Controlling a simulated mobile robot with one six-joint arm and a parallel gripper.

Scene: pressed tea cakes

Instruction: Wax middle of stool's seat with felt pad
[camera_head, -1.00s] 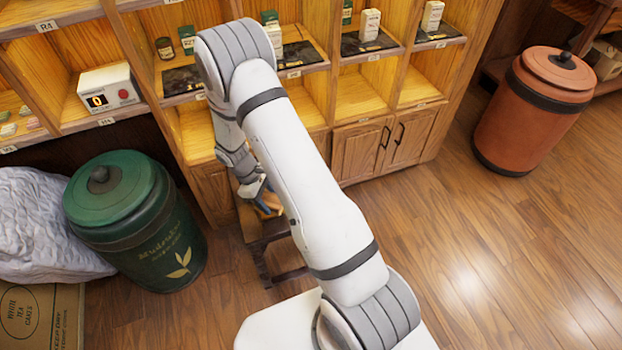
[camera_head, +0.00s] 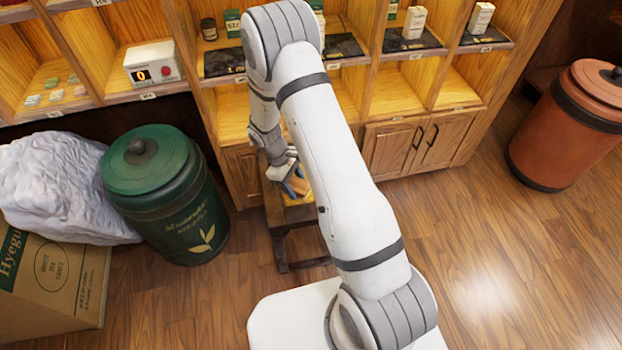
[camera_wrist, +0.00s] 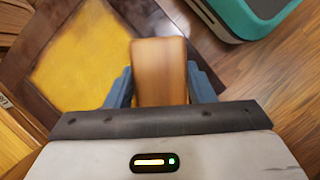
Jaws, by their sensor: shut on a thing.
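The stool (camera_head: 277,222) is dark wood and stands low in front of the shelf cabinet, partly hidden by my arm. In the wrist view its seat shows a dark brown border (camera_wrist: 38,92) around a yellow middle (camera_wrist: 85,58). My gripper (camera_head: 294,184) is over the stool in the head view. In the wrist view its blue fingers (camera_wrist: 161,86) are shut on a brown block, which I take for the felt pad (camera_wrist: 159,62). The pad overlaps the right side of the yellow area in that view. Its underside is hidden, so I cannot tell whether it touches the seat.
A green lidded bin (camera_head: 165,200) stands left of the stool, beside a cardboard box (camera_head: 60,285) under a pale crumpled bag (camera_head: 60,185). The cabinet (camera_head: 400,150) stands close behind the stool. A terracotta bin (camera_head: 570,130) is far right. The wooden floor (camera_head: 470,240) between is clear.

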